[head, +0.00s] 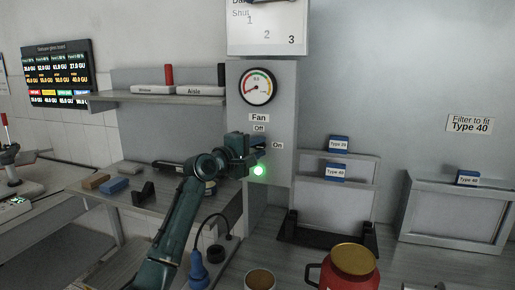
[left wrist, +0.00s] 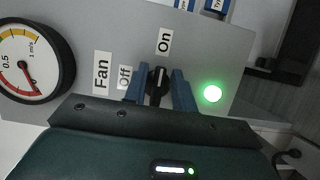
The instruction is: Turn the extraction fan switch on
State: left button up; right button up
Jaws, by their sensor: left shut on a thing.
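The fan switch is a black knob (left wrist: 158,80) on a grey panel (head: 275,90), between an "Off" label (left wrist: 124,77) and an "On" label (left wrist: 164,40). In the left wrist view its light pointer mark faces the "On" label. My left gripper (head: 258,146) is at the panel below the "Fan" label (head: 259,117). Its two blue fingers (left wrist: 160,90) are shut on the knob, one on each side. In the head view the gripper mostly hides the knob. A green lamp (head: 259,170) glows beside the switch and also shows in the left wrist view (left wrist: 212,94). My right gripper is not in view.
A round gauge (head: 257,86) sits above the switch. A shelf (head: 165,97) is to the left. A red container (head: 350,268) with a gold lid and a cup (head: 260,279) stand on the bench in front. Racks with "Type" boxes (head: 336,171) stand to the right.

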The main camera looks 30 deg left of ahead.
pick_arm(q)
jog(key=shift+a, duration=0.15)
jog(key=o, duration=0.7)
jog(key=shift+c, duration=0.2)
jog(key=shift+s+f, duration=0.1)
jog(key=shift+s, duration=0.5)
jog(key=s+a+b, duration=0.2)
jog(key=s+b, duration=0.1)
jog(key=s, duration=0.9)
jog(key=shift+w, duration=0.1)
